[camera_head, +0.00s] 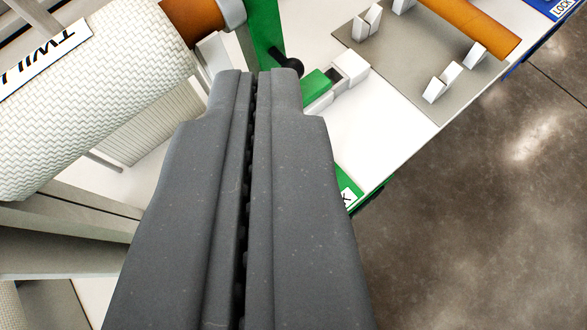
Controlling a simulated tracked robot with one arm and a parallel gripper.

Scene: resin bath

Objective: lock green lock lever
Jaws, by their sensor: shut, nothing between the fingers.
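My gripper (255,78) fills the lower middle of the view, its two dark grey fingers together with nothing between them. Just past the fingertips stands a green upright plate (264,30). A black knob or lever end (287,67) shows at the plate's lower right, close to the right fingertip. Beside it is a green block (316,85) next to a white bracket (351,70). I cannot tell for certain which of these green parts is the lock lever. The fingers hide part of this area, and contact with it is not clear.
A white woven roll (100,100) labelled TWILL lies on the left, with an orange-brown core (194,20). A grey plate (400,90) with white holders and an orange-brown rod (470,25) is at upper right. A blue LOCK-labelled part (552,8) is in the corner. Open floor (490,200) lies right.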

